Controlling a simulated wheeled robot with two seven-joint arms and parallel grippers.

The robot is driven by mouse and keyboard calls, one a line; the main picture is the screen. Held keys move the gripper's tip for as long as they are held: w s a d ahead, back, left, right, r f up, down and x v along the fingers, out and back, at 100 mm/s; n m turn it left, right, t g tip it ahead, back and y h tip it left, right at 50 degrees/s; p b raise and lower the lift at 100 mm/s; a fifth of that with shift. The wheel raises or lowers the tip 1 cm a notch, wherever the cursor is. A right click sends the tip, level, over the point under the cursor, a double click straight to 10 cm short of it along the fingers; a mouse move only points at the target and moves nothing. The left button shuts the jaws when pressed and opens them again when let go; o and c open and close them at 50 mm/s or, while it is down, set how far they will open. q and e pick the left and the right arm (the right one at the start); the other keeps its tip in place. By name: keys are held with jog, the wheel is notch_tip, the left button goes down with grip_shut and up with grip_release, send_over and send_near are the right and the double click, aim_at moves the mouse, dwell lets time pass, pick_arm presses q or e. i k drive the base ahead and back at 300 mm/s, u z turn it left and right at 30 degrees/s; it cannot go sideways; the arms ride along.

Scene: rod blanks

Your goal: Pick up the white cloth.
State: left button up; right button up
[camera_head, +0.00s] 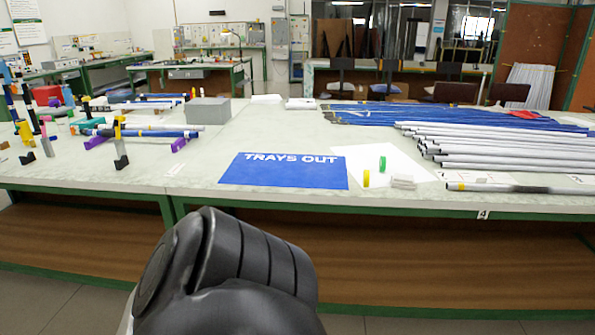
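No thing in the head view is clearly a white cloth. A flat white sheet (405,159) lies on the workbench right of the blue "TRAYS OUT" mat; I cannot tell whether it is paper or cloth. Small white items (266,99) and (300,104) lie farther back, right of a grey box, too small to identify. A black rounded part of my own body fills the bottom centre, below the bench's front edge. Neither gripper shows.
The blue mat (284,171) lies near the bench's front edge. Yellow tape (366,178), green tape (382,163) and a clear block (403,182) are by the sheet. Grey rods (500,145) crowd the right; blue rods (440,114) lie behind. A grey box (208,111) stands left.

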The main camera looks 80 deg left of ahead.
aim_at(400, 180)
jog(key=u, duration=0.55)
jog(key=k, duration=0.8)
jog(key=u, duration=0.75)
jog(key=i, duration=0.95)
jog(key=u, duration=0.55)
